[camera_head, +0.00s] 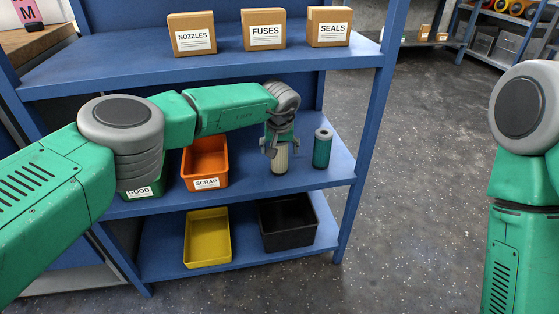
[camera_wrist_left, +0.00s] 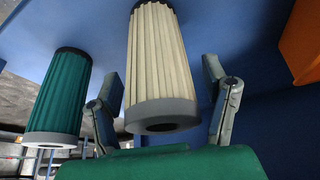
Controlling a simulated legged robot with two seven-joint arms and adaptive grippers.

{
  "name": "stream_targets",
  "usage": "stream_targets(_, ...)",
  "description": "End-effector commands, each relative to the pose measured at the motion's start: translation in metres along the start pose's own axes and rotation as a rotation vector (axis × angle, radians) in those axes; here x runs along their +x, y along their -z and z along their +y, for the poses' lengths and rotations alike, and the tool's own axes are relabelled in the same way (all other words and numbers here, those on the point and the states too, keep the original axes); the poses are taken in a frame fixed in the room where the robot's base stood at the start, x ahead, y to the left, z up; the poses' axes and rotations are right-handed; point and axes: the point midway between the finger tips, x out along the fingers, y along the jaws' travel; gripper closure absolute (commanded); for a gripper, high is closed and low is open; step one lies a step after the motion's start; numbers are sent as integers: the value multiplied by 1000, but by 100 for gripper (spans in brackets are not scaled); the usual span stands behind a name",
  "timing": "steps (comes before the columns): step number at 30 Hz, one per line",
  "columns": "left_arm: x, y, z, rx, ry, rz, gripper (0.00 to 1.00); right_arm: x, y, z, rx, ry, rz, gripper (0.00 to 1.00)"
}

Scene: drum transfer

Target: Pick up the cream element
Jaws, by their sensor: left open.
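The cream element (camera_head: 280,158) is a ribbed cylinder with a grey end, standing on the middle shelf. It fills the centre of the left wrist view (camera_wrist_left: 160,60). My left gripper (camera_head: 279,146) is above it with the fingers around its upper part, partly hiding it. In the left wrist view my open fingers (camera_wrist_left: 165,108) lie on either side of the cream element's grey end, with gaps visible. A green ribbed element (camera_head: 322,148) stands just to the right on the same shelf; it also shows in the left wrist view (camera_wrist_left: 60,100). My right gripper is out of view.
An orange SCRAP bin (camera_head: 205,160) and a green GOOD bin (camera_head: 145,190) stand left on the middle shelf. Yellow (camera_head: 207,238) and black (camera_head: 288,222) bins sit below. Boxes labelled NOZZLES (camera_head: 192,35), FUSES (camera_head: 264,30) and SEALS (camera_head: 328,27) stand on the shelf above.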

Motion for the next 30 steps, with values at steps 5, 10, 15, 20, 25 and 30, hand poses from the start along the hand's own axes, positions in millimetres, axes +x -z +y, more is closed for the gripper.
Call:
stream_targets(5,3,0,0,0,0,1,32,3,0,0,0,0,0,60)
stream_targets(10,2,0,0,0,0,1,46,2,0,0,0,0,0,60)
stream_targets(15,3,0,0,0,1,1,91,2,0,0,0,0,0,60)
stream_targets(20,3,0,0,0,1,1,91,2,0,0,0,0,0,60)
stream_targets(25,1,0,0,0,1,0,91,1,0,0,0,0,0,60)
stream_targets(30,-6,3,0,1,1,1,91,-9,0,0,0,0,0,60)
